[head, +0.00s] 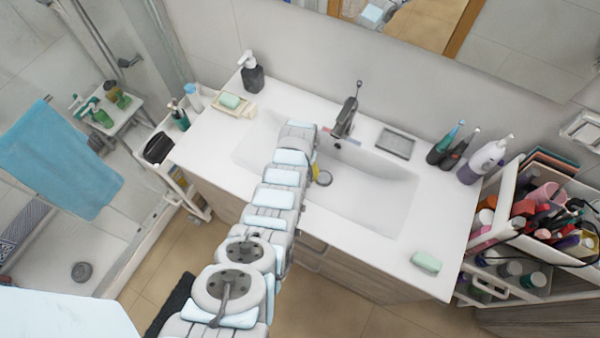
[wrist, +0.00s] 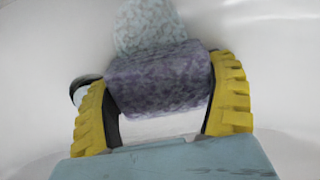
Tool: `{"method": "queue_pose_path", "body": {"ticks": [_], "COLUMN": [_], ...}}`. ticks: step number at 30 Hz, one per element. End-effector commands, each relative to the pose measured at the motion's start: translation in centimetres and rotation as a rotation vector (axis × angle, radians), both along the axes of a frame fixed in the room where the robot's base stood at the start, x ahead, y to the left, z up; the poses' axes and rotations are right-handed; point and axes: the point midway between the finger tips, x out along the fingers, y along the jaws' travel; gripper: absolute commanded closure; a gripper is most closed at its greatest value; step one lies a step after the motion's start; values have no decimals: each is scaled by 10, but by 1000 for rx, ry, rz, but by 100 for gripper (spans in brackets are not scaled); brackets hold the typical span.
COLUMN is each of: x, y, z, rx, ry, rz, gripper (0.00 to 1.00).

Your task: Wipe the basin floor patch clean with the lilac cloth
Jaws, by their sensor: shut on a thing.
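The lilac cloth (wrist: 160,80) is a mottled purple-grey, folded piece held between the yellow fingers of my gripper (wrist: 162,76) in the wrist view. My gripper is shut on it, low inside the white basin. A pale grey-green mottled patch (wrist: 147,25) lies on the basin floor just beyond the cloth, and the cloth covers its near edge in the picture. I cannot tell whether the cloth touches the floor. In the head view my gripper (head: 315,168) is mostly hidden by my arm, with a bit of yellow showing; the cloth and patch are hidden there.
The basin (head: 375,203) is open to the right of my arm. The drain (head: 324,178) is beside my gripper. The faucet (head: 346,118) stands behind. A soap dish (head: 232,105), dark dispenser (head: 252,72), grey tray (head: 396,143), bottles (head: 486,160) and green soap (head: 426,261) sit around the counter.

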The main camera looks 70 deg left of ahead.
Motion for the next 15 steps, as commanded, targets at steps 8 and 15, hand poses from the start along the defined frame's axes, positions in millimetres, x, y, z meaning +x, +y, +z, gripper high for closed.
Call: {"method": "queue_pose_path", "body": {"ticks": [8, 15], "x": [14, 19], "y": [12, 15], "z": [-3, 2], "rx": [1, 0], "ry": [0, 0], "rz": [0, 0], "gripper": [46, 46]}}
